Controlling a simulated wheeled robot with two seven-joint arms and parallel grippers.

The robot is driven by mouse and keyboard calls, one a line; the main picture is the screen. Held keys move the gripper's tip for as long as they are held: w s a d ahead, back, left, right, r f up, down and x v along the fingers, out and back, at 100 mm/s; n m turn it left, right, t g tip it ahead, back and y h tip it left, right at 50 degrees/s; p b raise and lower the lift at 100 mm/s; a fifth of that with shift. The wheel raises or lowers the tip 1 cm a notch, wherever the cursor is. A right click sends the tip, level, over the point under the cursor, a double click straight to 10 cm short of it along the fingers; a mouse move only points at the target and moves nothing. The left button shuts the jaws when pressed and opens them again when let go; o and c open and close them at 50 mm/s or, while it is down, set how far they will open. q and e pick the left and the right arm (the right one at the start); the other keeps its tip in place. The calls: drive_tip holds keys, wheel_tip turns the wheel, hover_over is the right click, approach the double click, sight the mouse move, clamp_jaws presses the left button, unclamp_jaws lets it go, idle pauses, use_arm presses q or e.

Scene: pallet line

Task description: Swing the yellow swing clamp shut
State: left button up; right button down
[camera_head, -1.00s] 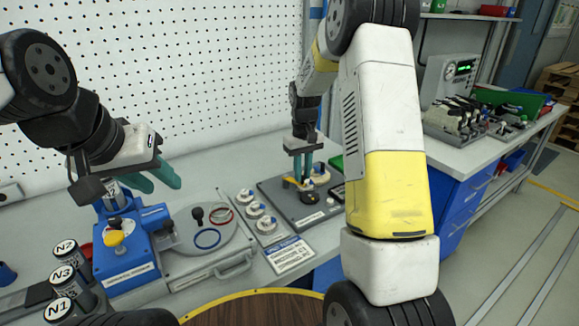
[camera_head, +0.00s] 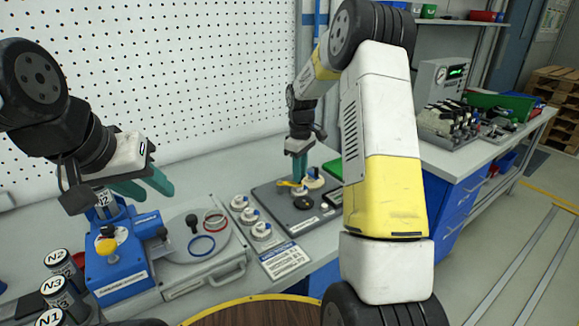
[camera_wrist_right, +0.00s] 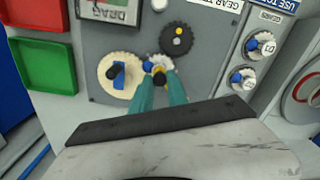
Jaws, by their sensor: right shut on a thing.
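The yellow swing clamp (camera_head: 287,184) shows as a small yellow arm on the grey gear plate (camera_head: 284,216), beside a cream gear with a blue part (camera_head: 313,179). My right gripper (camera_head: 299,179) points down at it, its teal fingers shut on the clamp. In the right wrist view the fingertips (camera_wrist_right: 163,77) meet at a bit of yellow (camera_wrist_right: 157,69), over a small white gear (camera_wrist_right: 150,64). The fingers hide most of the clamp there. My left gripper (camera_head: 146,188) is open and empty, above the blue fixture at the left.
A dark gear (camera_wrist_right: 176,39) sits on the plate close to the fingertips. Several white parts with blue tops (camera_head: 250,215) stand left of the plate. Red (camera_wrist_right: 37,14) and green (camera_wrist_right: 42,64) trays lie beside it. A blue fixture (camera_head: 118,265) and several labelled cylinders (camera_head: 57,291) stand left.

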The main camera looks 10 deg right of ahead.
drive_tip(key=c, duration=1.3)
unclamp_jaws()
wheel_tip(320, 180, up, 7)
drive_tip(key=shift+w+r, duration=0.1)
drive_tip(key=shift+r, duration=0.3)
